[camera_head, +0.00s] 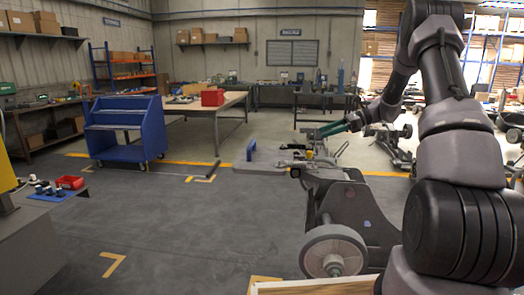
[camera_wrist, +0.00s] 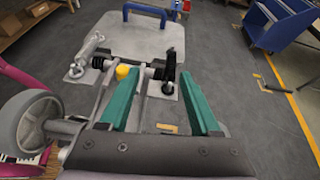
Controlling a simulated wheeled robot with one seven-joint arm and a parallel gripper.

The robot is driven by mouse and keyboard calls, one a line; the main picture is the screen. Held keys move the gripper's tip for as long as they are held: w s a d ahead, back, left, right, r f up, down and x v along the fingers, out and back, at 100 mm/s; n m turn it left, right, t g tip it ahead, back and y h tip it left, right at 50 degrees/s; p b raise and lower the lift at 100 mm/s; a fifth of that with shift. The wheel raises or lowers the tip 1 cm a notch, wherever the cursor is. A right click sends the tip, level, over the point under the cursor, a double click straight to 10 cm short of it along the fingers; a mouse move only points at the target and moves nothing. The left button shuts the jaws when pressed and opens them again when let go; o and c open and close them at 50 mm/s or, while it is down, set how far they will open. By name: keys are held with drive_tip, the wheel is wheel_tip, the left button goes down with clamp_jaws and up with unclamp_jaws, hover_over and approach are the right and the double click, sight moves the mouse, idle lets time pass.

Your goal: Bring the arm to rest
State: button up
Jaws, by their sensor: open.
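My arm (camera_head: 455,150) stands tall at the right of the head view and bends over toward the middle. My gripper (camera_head: 318,134) reaches out to the left above a grey wheeled chassis (camera_head: 345,205). In the wrist view my gripper (camera_wrist: 158,73) has its two green fingers spread apart, with nothing held between them. Past the fingertips lie a dark bar with black fittings and a small yellow part (camera_wrist: 122,71). Whether the fingertips touch any of these parts I cannot tell.
A grey plate with a blue handle (camera_wrist: 146,12) lies beyond the fingers. A blue cart (camera_head: 125,130) stands at the left, and a table with a red bin (camera_head: 212,97) is behind. A wooden-edged box (camera_head: 315,287) is close in front.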

drive_tip(key=s+a+r+n+h, duration=0.3)
drive_tip(key=s+r+n, duration=0.1)
drive_tip(key=s+r, duration=0.35)
drive_tip(key=s+a+r+n+h, duration=0.3)
drive_tip(key=s+r, duration=0.3)
drive_tip(key=s, duration=0.3)
drive_tip(key=s+r+n+t+h, duration=0.1)
drive_tip(key=s+n, duration=0.3)
drive_tip(key=s, duration=0.6)
drive_tip(key=s+d+r+n+t+h, duration=0.1)
drive_tip(key=s+r+n+t+h, duration=0.1)
drive_tip(key=s, duration=0.9)
drive_tip(key=shift+r+n+t+h, duration=0.3)
drive_tip(key=shift+n+t+h, duration=0.6)
drive_tip(key=shift+t+h, duration=0.2)
